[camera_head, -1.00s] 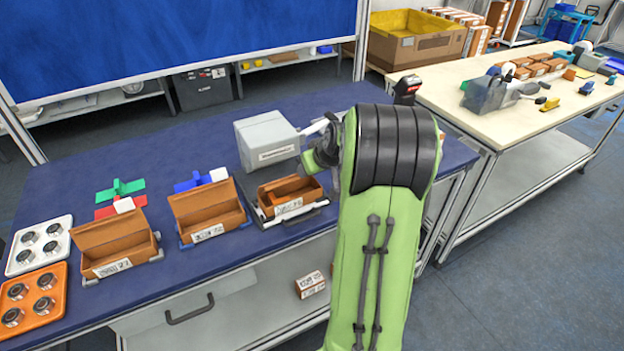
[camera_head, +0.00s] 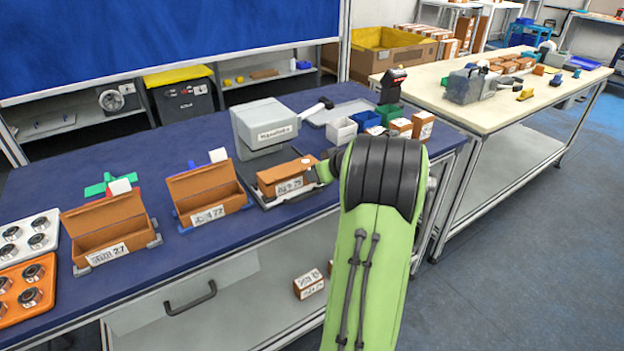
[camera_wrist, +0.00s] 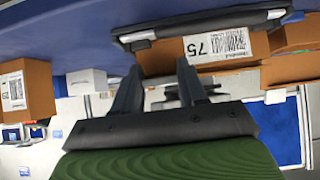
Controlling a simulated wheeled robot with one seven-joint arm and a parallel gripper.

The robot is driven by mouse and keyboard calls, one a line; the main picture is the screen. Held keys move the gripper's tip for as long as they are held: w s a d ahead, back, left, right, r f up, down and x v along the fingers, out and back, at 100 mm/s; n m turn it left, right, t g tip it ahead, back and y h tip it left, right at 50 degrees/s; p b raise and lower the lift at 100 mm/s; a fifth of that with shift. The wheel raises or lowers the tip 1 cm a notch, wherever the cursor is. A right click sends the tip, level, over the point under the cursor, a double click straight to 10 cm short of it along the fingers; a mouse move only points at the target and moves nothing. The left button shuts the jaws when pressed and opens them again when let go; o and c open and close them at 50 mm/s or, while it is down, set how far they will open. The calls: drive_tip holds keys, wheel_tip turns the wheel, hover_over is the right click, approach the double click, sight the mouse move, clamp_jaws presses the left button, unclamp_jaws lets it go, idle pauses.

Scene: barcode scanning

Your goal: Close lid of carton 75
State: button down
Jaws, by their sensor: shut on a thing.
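Carton 75 (camera_head: 290,187) is a small brown box with a white label, on a dark holder in front of the grey machine. Its lid (camera_head: 280,172) lies over the top and the inside is hidden; I cannot tell whether it is fully flush. In the wrist view carton 75 (camera_wrist: 185,52) appears upside down. My gripper (camera_wrist: 158,66) is at the end of the carton beside the label, with brown cardboard between its fingertips. It is shut on carton 75, seemingly at the lid; the exact contact is unclear. In the head view my arm partly hides the gripper.
Two open cartons, 27 (camera_head: 112,235) and 77 (camera_head: 206,198), stand to the left. The grey machine (camera_head: 262,128) is close behind carton 75. Small bins (camera_head: 342,131) and boxes (camera_head: 400,127) stand behind my arm. The table's front edge is close.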

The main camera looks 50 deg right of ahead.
drive_tip(key=shift+a+f, duration=0.15)
drive_tip(key=shift+f, duration=0.3)
drive_tip(key=c, duration=0.6)
unclamp_jaws()
drive_tip(key=shift+r, duration=0.1)
drive_tip(key=shift+r, duration=0.1)
drive_tip(key=p+v, duration=0.3)
drive_tip(key=v, duration=1.2)
drive_tip(key=shift+s, duration=0.45)
